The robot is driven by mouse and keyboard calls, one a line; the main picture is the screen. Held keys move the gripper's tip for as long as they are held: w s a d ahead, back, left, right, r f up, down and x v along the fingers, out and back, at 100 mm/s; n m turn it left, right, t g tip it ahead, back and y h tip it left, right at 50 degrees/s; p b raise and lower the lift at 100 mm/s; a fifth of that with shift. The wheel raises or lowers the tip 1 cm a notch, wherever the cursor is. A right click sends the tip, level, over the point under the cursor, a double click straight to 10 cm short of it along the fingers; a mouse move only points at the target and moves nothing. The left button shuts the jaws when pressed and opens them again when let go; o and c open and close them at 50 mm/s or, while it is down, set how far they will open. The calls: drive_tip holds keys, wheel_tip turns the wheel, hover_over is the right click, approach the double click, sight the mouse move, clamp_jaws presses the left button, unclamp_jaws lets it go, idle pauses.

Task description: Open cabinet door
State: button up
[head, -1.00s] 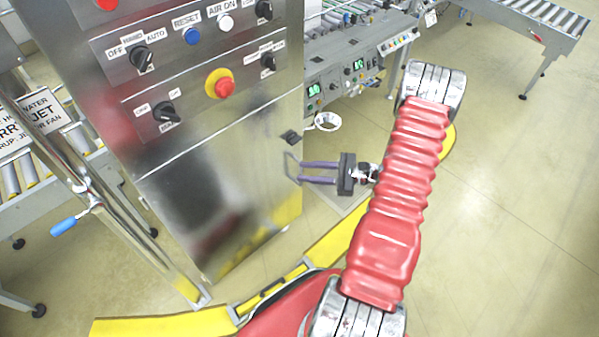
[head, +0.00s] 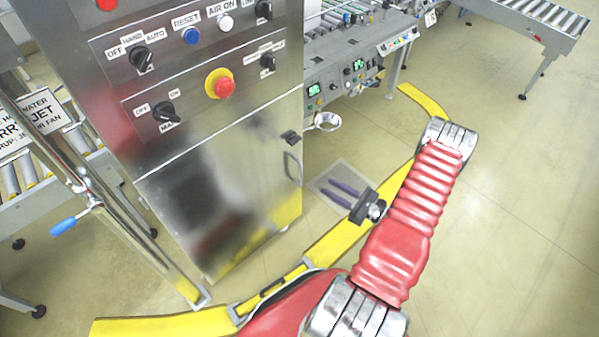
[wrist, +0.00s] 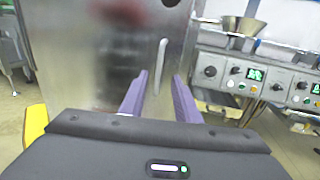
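The steel cabinet (head: 215,190) stands left of centre in the head view. A metal loop handle (head: 292,167) is on its right side, with a small black latch (head: 291,137) above it. No gap shows at the door, though I cannot tell for certain that it is shut. My gripper (head: 330,188), with two purple fingers, is right of the handle and apart from it. The fingers are spread and empty. In the wrist view the handle (wrist: 159,66) shows upright, beyond and between the finger tips.
A control panel (head: 200,75) with knobs and a red stop button (head: 224,88) is on the cabinet front. A machine (head: 350,70) with displays stands behind on the right. A blue-handled lever (head: 68,225) is at the left. The floor right of my arm is clear.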

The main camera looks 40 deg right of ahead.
hover_over(301, 184)
drive_tip(key=shift+w+d, duration=0.15)
drive_tip(key=shift+w, duration=0.15)
idle(0.5)
drive_tip(key=shift+c, duration=0.2)
clamp_jaws()
idle(0.3)
